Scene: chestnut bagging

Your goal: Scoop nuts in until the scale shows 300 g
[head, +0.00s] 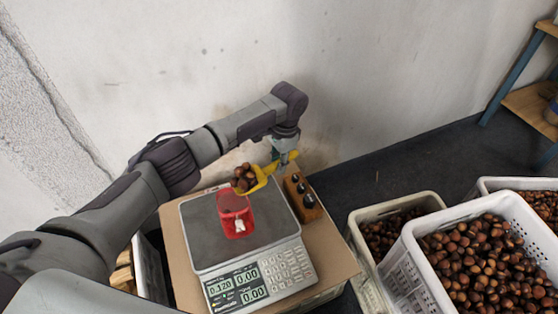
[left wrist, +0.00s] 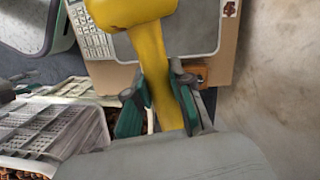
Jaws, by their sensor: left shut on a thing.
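My left gripper (head: 284,156) is shut on the handle of a yellow scoop (head: 262,180). The scoop is heaped with several brown nuts (head: 244,177) and hangs over the scale, just above the back of a red bag (head: 235,212). The bag stands on the dark plate of the scale (head: 206,240); a pale patch shows on its front. The scale display (head: 234,287) seems to read 0.120, with 0.00 in other fields. In the left wrist view the gripper (left wrist: 158,105) has its green fingers on both sides of the scoop handle (left wrist: 152,62). My right gripper is not in view.
The scale stands on a brown cardboard-coloured top (head: 332,262). A wooden block with dark knobs (head: 302,197) is right of the plate. White crates of nuts (head: 410,262) stand at the right. A wall (head: 380,70) is close behind my left arm.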

